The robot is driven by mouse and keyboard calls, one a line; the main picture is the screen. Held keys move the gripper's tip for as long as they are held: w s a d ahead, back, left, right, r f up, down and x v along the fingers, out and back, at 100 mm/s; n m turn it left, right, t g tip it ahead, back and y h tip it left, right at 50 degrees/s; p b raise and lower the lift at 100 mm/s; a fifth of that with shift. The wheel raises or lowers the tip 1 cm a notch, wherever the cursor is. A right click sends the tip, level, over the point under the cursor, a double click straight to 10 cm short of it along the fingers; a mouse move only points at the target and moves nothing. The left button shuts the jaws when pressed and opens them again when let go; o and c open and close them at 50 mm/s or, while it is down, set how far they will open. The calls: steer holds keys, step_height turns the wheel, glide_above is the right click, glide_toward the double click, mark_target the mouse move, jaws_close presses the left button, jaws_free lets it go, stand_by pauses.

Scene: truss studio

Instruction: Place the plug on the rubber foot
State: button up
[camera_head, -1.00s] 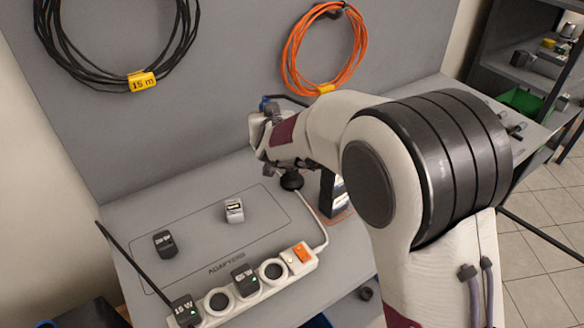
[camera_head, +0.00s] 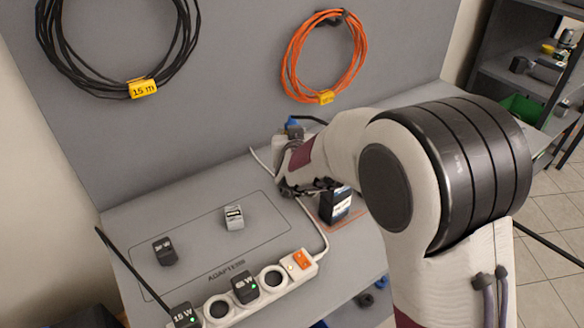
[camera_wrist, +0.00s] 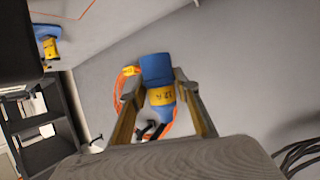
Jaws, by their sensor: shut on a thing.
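My gripper (camera_wrist: 158,80) is shut on a blue plug (camera_wrist: 157,68) with a yellow label band, held between the two fingers in the wrist view. In the head view my gripper (camera_head: 281,150) is above the back of the bench, partly hidden by my forearm, and the plug's blue part (camera_head: 293,123) shows above it. I cannot make out the rubber foot in the current views; my gripper and arm cover part of the bench there.
A white power strip (camera_head: 262,291) with adapters lies along the front. A black adapter (camera_head: 164,252) and grey adapter (camera_head: 234,217) stand in the outlined area. A dark labelled block (camera_head: 335,205) stands right of it. Black (camera_head: 62,50) and orange (camera_head: 291,60) cable coils hang behind.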

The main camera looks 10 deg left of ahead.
steer(key=shift+f, duration=2.65)
steer(key=shift+f, duration=1.9)
steer(key=shift+f, duration=0.1)
steer(key=o, duration=1.2)
steer(key=shift+s, duration=0.1)
steer(key=shift+s+r, duration=0.35)
steer(key=shift+s, duration=0.1)
steer(key=v, duration=1.1)
